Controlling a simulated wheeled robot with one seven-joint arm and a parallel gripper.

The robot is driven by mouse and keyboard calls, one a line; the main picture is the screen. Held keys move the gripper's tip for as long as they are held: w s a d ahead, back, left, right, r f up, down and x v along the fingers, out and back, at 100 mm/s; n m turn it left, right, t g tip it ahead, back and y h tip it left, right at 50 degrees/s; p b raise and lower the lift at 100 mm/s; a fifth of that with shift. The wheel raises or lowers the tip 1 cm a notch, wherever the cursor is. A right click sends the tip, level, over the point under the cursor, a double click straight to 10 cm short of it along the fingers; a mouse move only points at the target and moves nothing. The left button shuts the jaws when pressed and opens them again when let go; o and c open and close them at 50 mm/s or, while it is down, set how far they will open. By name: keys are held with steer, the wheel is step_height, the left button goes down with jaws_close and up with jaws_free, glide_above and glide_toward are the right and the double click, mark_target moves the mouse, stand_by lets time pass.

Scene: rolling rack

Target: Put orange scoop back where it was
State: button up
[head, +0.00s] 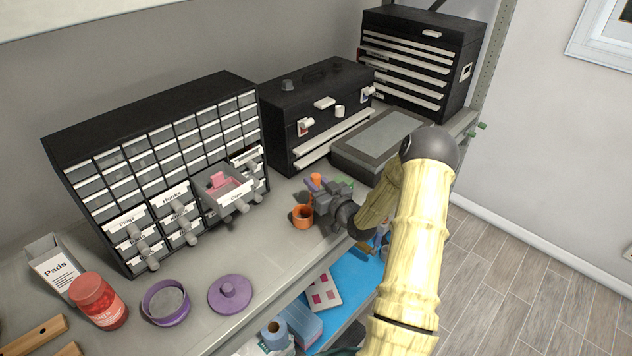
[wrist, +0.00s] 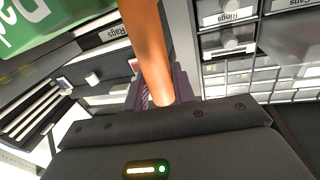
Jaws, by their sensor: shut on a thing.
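My gripper (head: 322,188) is low over the shelf, in front of the black toolbox. It is shut on the orange scoop (wrist: 147,45); in the wrist view its orange handle runs upward from between the jaws and out of the frame. In the head view a small orange end (head: 316,179) shows at the fingers. An orange cup-shaped part (head: 302,217) shows just left of and below the gripper; its join to the handle is hidden. I cannot tell whether it touches the shelf.
A small-drawer cabinet (head: 150,110) stands left, one drawer (head: 232,200) pulled out with a pink thing inside. The toolbox (head: 285,125) and a grey case (head: 375,145) stand behind the gripper. A purple tin (head: 165,318), purple lid (head: 230,308) and red jar (head: 98,312) stand front left.

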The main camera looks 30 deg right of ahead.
steer(key=shift+f, duration=0.1)
steer(key=o, duration=1)
steer(key=shift+r, duration=0.2)
steer(key=s+b, duration=0.1)
steer(key=s, duration=0.3)
steer(key=s+d+b, duration=0.1)
steer(key=s+b, duration=0.1)
steer(key=s, duration=0.2)
steer(key=s+b, duration=0.1)
steer(key=s, duration=0.3)
steer(key=shift+d+f, duration=0.1)
steer(key=shift+d, duration=0.25)
steer(key=shift+d, duration=0.1)
